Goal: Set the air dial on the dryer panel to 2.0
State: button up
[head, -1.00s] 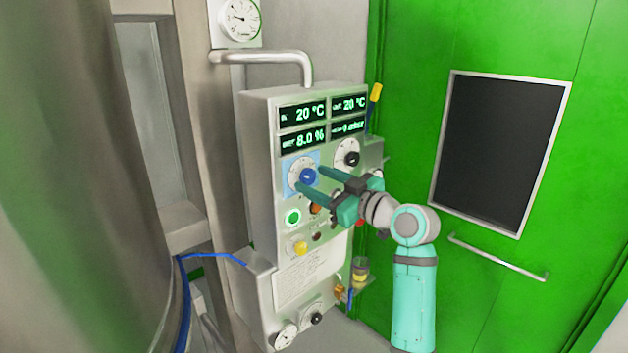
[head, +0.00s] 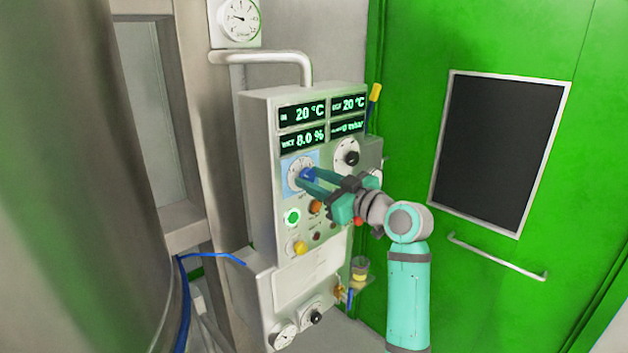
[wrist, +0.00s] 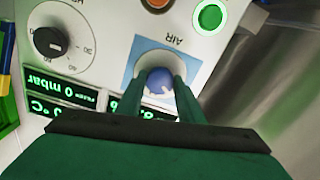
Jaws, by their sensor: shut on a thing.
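The dryer panel (head: 262,205) is a pale grey box with dark displays at its top. The air dial is a blue knob (head: 307,174) on a white scale with a light blue backing (head: 290,166). In the wrist view the blue knob (wrist: 160,82) sits below the upside-down word AIR. My gripper (head: 305,178) is shut on the knob, one green finger on each side; the fingers also show in the wrist view (wrist: 161,88). The scale's numbers and the knob's pointer are hidden or too small to read.
A black dial (head: 347,154) is right of the air dial. A lit green button (head: 292,217), an orange button (head: 315,207) and a yellow knob (head: 300,248) lie below. A green door (head: 410,130) stands right of the panel.

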jog(key=m, duration=0.5)
jog(key=shift+m, duration=0.3)
jog(key=m, duration=0.2)
jog(key=shift+m, duration=1.9)
jog(key=o, duration=1.1)
jog(key=shift+c, duration=0.2)
